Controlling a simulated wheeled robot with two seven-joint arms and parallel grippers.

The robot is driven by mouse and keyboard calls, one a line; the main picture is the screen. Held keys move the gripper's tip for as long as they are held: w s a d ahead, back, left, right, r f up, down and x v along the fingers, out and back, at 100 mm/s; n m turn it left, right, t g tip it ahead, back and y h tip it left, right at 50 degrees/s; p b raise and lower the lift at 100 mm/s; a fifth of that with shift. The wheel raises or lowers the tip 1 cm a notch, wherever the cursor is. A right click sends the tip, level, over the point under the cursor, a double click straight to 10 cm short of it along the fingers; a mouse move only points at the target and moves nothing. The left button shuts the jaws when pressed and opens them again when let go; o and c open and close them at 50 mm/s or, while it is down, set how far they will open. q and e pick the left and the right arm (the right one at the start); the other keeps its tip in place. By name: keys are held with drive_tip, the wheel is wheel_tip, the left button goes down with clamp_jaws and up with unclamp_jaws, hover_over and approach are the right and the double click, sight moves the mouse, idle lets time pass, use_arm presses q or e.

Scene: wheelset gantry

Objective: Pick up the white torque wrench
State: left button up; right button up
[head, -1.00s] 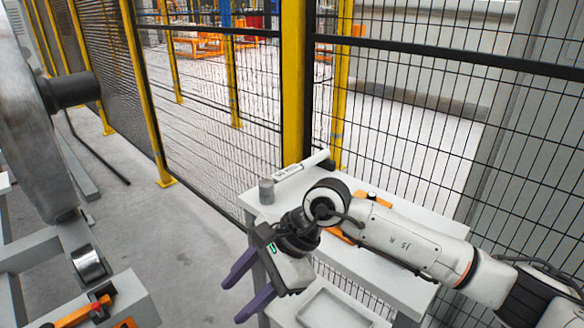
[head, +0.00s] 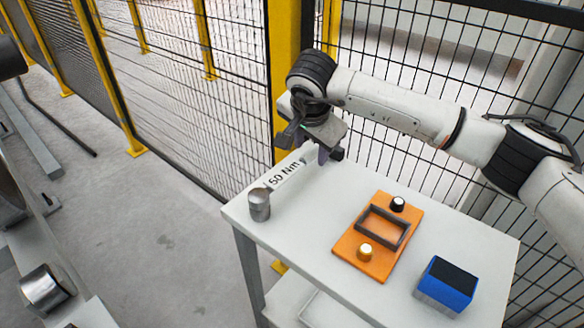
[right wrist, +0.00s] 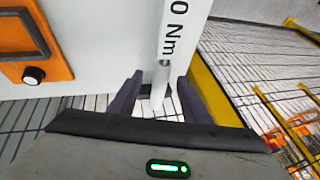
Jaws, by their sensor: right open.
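The white torque wrench (head: 285,174), marked "50 Nm", lies along the far left edge of the white table (head: 320,225). A grey metal socket-like cylinder (head: 260,204) stands by its near end. My right gripper (head: 306,150) is above the wrench's far end, pointing down, and hides that end in the head view. In the right wrist view the wrench (right wrist: 183,28) runs down between the two open purple fingers (right wrist: 160,88). A gap shows beside the wrench, so I see no grip on it. My left gripper is not in view.
An orange plate (head: 350,246) with a dark frame and two knobs lies mid-table. A blue box (head: 447,283) with a dark top is at the near right. A mesh fence with a yellow post (head: 285,60) stands close behind the table.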

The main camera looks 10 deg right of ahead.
sight(311, 152)
drive_tip(key=p+x, duration=0.1)
drive_tip(key=x, duration=0.4)
drive_tip(key=shift+w, duration=0.25)
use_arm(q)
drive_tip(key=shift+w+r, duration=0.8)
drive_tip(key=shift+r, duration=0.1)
use_arm(e)
drive_tip(key=c, duration=1.1)
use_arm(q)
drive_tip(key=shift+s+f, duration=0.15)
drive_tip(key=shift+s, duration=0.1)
use_arm(e)
clamp_jaws()
